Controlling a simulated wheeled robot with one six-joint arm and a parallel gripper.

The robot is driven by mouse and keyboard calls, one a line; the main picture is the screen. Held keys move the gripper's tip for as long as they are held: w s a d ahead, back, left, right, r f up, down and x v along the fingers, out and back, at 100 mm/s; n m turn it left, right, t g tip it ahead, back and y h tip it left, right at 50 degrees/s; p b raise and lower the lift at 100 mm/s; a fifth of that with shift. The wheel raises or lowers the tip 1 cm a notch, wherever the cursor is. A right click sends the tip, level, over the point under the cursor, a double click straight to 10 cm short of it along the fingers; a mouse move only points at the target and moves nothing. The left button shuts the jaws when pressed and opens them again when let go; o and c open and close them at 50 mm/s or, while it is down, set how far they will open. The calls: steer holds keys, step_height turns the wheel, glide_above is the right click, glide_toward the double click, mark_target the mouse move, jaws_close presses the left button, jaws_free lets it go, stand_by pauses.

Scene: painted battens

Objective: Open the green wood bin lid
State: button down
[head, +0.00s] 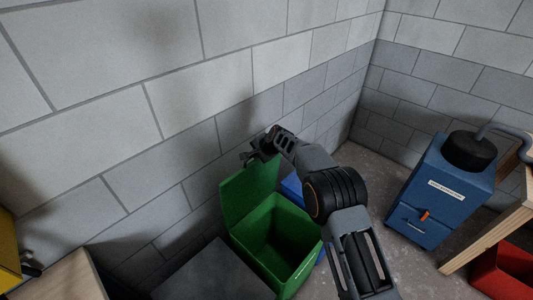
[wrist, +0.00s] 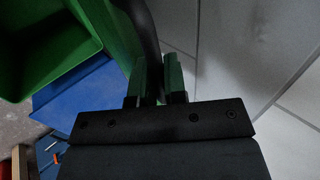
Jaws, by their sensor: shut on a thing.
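The green wood bin (head: 298,268) stands by the block wall, and its dark inside shows from above. Its green lid (head: 250,190) stands steeply raised at the bin's left side, so the bin is open. My gripper (head: 258,150) is at the lid's top edge. In the wrist view my gripper (wrist: 160,82) is shut on the lid, with a dark strip between the fingers; whether this is a handle or the edge is too dark to tell. The open bin (wrist: 45,45) shows at the upper left there.
A blue bin (head: 292,188) is beside the green one, partly hidden by my arm. A grey box top (head: 215,275) is at the left. A blue machine (head: 440,190) with a hose, a wooden frame (head: 490,238) and a red bin (head: 505,270) are at the right. Floor between is clear.

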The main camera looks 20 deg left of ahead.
steer(key=shift+s+f, duration=0.1)
steer(key=shift+f, duration=0.05)
steer(key=c, duration=1.2)
jaws_free()
steer(key=b+v, duration=0.4)
steer(key=v, duration=1)
